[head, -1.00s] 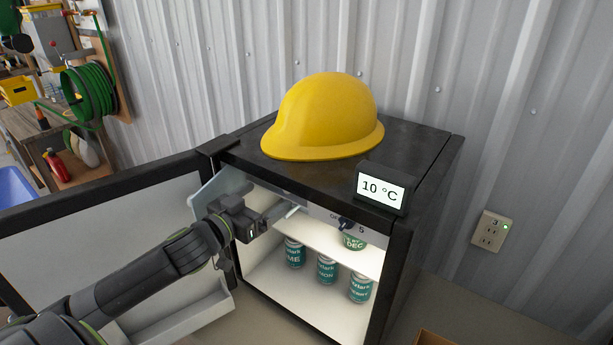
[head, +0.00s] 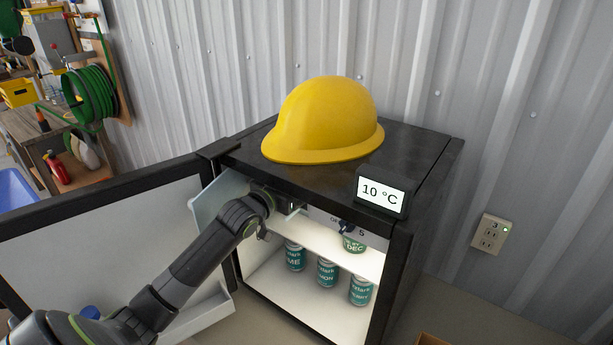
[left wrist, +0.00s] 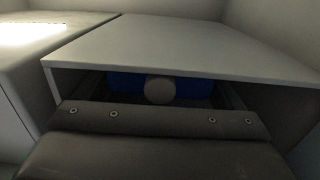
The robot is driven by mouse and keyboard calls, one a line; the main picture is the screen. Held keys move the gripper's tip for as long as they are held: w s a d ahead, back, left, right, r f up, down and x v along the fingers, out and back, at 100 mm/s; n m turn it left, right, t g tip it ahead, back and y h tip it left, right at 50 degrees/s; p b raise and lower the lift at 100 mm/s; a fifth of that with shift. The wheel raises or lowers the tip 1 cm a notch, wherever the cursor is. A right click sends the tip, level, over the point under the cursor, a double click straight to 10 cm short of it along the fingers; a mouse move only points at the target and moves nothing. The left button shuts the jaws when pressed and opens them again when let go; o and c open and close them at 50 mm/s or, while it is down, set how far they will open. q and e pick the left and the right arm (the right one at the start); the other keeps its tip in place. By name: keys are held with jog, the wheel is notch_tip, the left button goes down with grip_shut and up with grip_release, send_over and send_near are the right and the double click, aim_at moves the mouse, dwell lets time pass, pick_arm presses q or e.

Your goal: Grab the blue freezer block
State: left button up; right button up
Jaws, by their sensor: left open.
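The blue freezer block (left wrist: 195,87) shows in the left wrist view as a blue shape inside a dark compartment under a pale top panel. A round pale disc (left wrist: 160,90) covers its middle, and its lower part is in shadow. The block is hidden in the head view. My left gripper (head: 291,204) reaches into the upper left of the open fridge, its tips partly hidden by the fridge top. It is open, and I see nothing held. In the left wrist view the gripper body fills the bottom, facing the compartment opening. My right gripper is not in view.
The black fridge (head: 425,165) carries a yellow hard hat (head: 325,120) and a 10 °C display (head: 381,192). Its door (head: 120,235) stands open at left. Several green cans (head: 327,272) stand below.

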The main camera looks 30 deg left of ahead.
pick_arm(q)
jog(key=shift+w+d+f, duration=0.1)
jog(key=shift+w, duration=1.1)
jog(key=shift+s, duration=0.1)
jog(key=shift+c, duration=0.4)
jog(key=c, duration=1)
jog(key=shift+r, duration=0.2)
